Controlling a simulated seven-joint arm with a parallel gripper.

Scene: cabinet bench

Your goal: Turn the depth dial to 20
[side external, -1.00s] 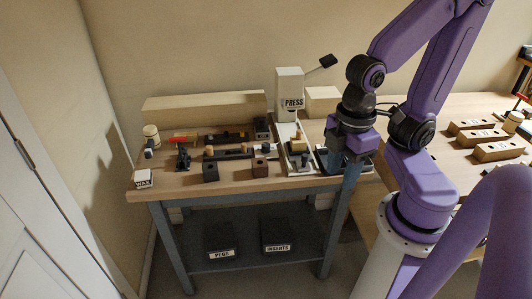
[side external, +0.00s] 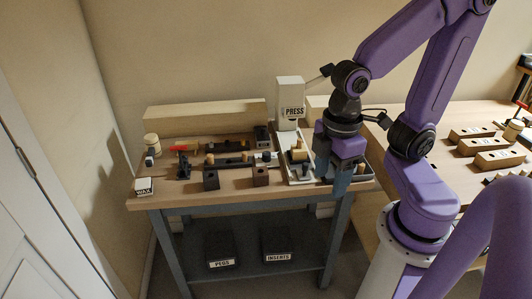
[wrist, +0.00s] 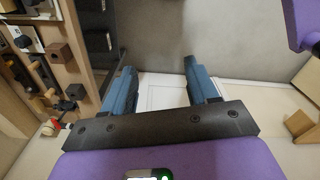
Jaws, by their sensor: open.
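The white press (side external: 289,92), labelled PRESS, stands at the back right of the bench. Its pale base reaches forward and carries a light wooden piece (side external: 299,154) on a dark part. I cannot pick out the depth dial or read any number; it may be too small or hidden by my gripper. My gripper (side external: 332,178) is at the bench's right end, right of the press base, in front of a dark tray that it partly hides. In the wrist view its two blue fingers (wrist: 159,70) are apart with nothing between them.
Dark rails, pegs and small blocks (side external: 211,180) crowd the bench left of the press. A WAX block (side external: 144,187) sits at the left front corner. A long wooden beam (side external: 205,112) lies along the back. Bins labelled PEGS (side external: 221,250) and INSERTS (side external: 277,243) are on the shelf below.

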